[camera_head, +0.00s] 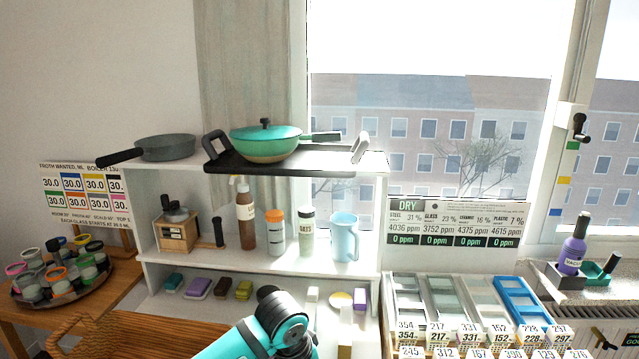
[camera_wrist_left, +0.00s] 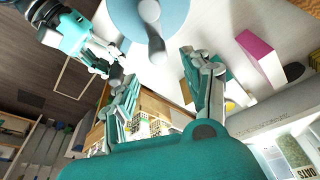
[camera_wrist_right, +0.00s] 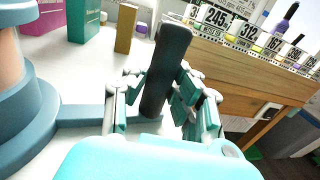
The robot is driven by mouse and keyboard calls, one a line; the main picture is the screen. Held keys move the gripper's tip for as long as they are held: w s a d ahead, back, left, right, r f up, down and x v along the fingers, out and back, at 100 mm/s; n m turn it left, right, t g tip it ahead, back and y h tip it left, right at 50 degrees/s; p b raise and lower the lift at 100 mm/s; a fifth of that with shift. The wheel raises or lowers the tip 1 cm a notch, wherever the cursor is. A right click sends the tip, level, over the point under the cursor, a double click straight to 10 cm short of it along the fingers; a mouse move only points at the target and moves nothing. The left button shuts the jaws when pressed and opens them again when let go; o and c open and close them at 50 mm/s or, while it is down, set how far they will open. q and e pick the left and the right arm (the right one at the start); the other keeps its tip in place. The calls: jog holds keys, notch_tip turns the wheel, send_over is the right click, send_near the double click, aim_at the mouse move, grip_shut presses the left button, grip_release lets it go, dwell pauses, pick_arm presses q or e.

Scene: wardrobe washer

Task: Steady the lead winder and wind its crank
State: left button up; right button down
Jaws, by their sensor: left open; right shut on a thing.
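The lead winder (camera_wrist_right: 30,105) shows at the left of the right wrist view as a blue-grey round body with a flat arm reaching right. The crank's dark upright handle (camera_wrist_right: 167,75) stands between the fingers of my right gripper (camera_wrist_right: 165,110), which is shut on it. In the left wrist view the winder's blue round top (camera_wrist_left: 178,22) is at the upper middle. My left gripper (camera_wrist_left: 165,95) is open there, its two fingers apart with the winder beyond the tips. My right gripper also shows at that view's upper left (camera_wrist_left: 105,62). The head view does not show the winder.
A magenta box (camera_wrist_right: 78,18), a green box (camera_wrist_right: 92,22) and a tan block (camera_wrist_right: 126,28) stand behind the winder. The wooden counter with priced trays (camera_wrist_right: 250,60) is at the right. A white shelf (camera_head: 262,262) holds bottles and a blue jug (camera_head: 344,238).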

pick_arm(q)
jog(key=v, duration=1.2)
jog(key=shift+f, duration=0.1)
pick_arm(e)
jog(key=c, duration=0.8)
grip_release()
jog(key=o, duration=0.6)
jog(key=v, duration=1.2)
